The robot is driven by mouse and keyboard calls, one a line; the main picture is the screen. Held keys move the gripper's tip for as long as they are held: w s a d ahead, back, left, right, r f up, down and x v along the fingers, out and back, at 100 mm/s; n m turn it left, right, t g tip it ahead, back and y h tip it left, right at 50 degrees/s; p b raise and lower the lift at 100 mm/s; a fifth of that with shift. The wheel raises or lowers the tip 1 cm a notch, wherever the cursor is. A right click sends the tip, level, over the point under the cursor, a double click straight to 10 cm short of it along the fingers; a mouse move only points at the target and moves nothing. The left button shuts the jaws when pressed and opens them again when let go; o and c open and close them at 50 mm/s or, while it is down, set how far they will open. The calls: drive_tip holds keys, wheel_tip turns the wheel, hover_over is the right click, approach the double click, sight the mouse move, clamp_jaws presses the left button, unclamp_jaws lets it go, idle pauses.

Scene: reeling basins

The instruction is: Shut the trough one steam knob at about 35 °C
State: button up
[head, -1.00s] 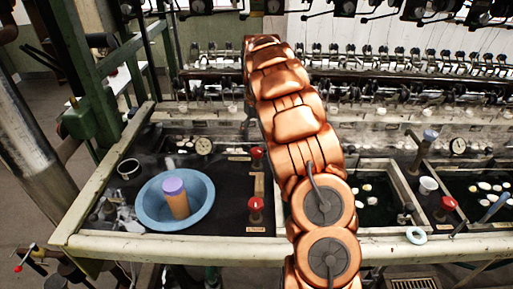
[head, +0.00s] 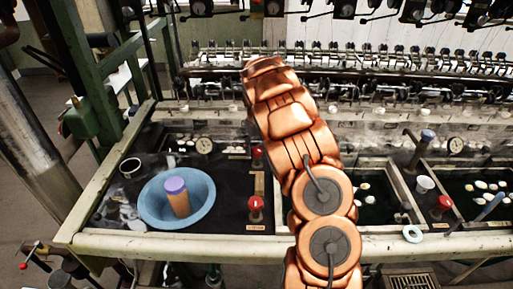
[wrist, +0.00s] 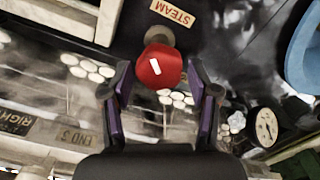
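A red knob (wrist: 160,66) with a white mark lies between my fingertips in the wrist view, beside a STEAM label (wrist: 172,12). My gripper (wrist: 160,88) is open, with a finger on each side of the knob and visible gaps. In the head view my arm hides the gripper. The left trough has a rear red knob (head: 257,153), close to my arm, and a front red knob (head: 255,203); the wrist view's knob appears to be the rear one. A round dial (head: 204,146) stands behind the basin; it also shows in the wrist view (wrist: 266,127), its reading too small to tell.
A blue basin (head: 153,208) holding a purple-topped cylinder (head: 177,190) sits on the left trough. A dark cup (head: 130,167) stands behind it. The right trough has another red knob (head: 445,203), a second dial (head: 456,145) and a pale ring (head: 412,234). Reeling machinery runs along the back.

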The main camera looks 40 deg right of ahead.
drive_tip(key=c, duration=0.8)
drive_tip(key=shift+c, duration=0.2)
drive_tip(key=shift+f+m+b, duration=0.15)
drive_tip(key=shift+m+b, duration=0.15)
drive_tip(key=shift+b, duration=0.15)
drive_tip(key=m+b, duration=0.2)
drive_tip(key=shift+m+b, duration=0.3)
drive_tip(key=shift+b, duration=0.05)
drive_tip(key=shift+s+d+m+b, duration=0.15)
drive_tip(key=shift+m+b, duration=1.35)
drive_tip(key=shift+m, duration=1.1)
drive_tip(key=o, duration=1.1)
drive_tip(key=shift+o, duration=0.2)
drive_tip(key=shift+r, duration=0.2)
